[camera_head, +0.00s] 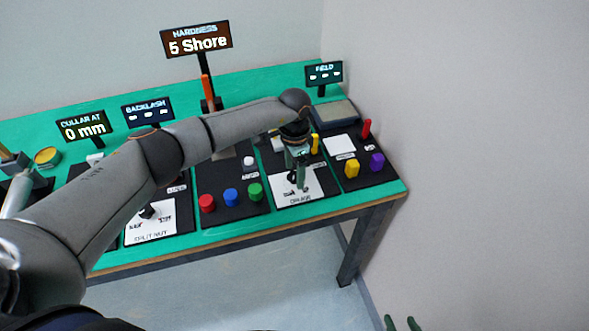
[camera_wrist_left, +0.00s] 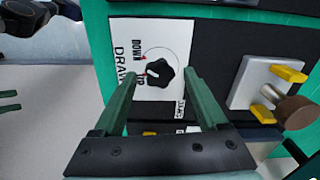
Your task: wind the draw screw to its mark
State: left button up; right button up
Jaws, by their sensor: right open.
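The draw screw's black lobed knob (camera_wrist_left: 158,73) sits on a white plate (camera_wrist_left: 118,28) marked DRAW, with DOWN and UP printed beside it; a small red mark shows at its left edge. In the head view, the DRAW plate (camera_head: 284,197) lies near the table's front edge, and my left gripper (camera_head: 299,184) is over it, hiding most of the knob. In the left wrist view, my left gripper (camera_wrist_left: 160,74) is open, one finger on each side of the knob; contact cannot be told. My right gripper (camera_head: 402,323) is open and empty at the bottom, away from the table.
Red (camera_head: 207,203), blue (camera_head: 231,197) and green (camera_head: 255,192) knobs stand left of the plate. Yellow (camera_head: 351,169) and purple (camera_head: 377,162) pieces stand right. Behind, signs include a hardness display (camera_head: 197,42) reading 5 Shore and a collar display (camera_head: 84,127) reading 0 mm.

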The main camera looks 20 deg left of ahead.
aim_at(294, 175)
pick_arm(q)
notch_tip(294, 175, up, 12)
jog(key=b, duration=0.1)
jog(key=shift+r, duration=0.25)
dwell(0.4)
dwell(0.3)
